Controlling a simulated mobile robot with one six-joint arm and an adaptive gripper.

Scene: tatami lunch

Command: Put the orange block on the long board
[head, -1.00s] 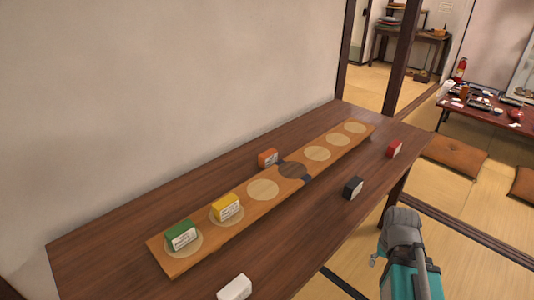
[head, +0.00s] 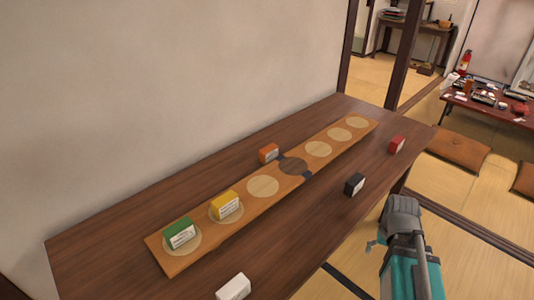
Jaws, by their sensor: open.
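The orange block (head: 268,153) stands on the dark table behind the long board, close to its far edge near the middle. The long board (head: 206,247) is light wood with a row of pale round spots and one dark round spot with dark bands near the middle. A green block (head: 179,233) and a yellow block (head: 225,205) sit on the two spots at its near left end. The other spots are bare. Part of my arm shows at the lower right, off the table's front side; my gripper's fingers are not in view.
A white block (head: 233,287), a black block (head: 354,185) and a red block (head: 397,145) stand on the table (head: 110,228) in front of the board. A plain wall rises behind the table. Cushions (head: 457,151) and a low red table (head: 490,112) are at the right.

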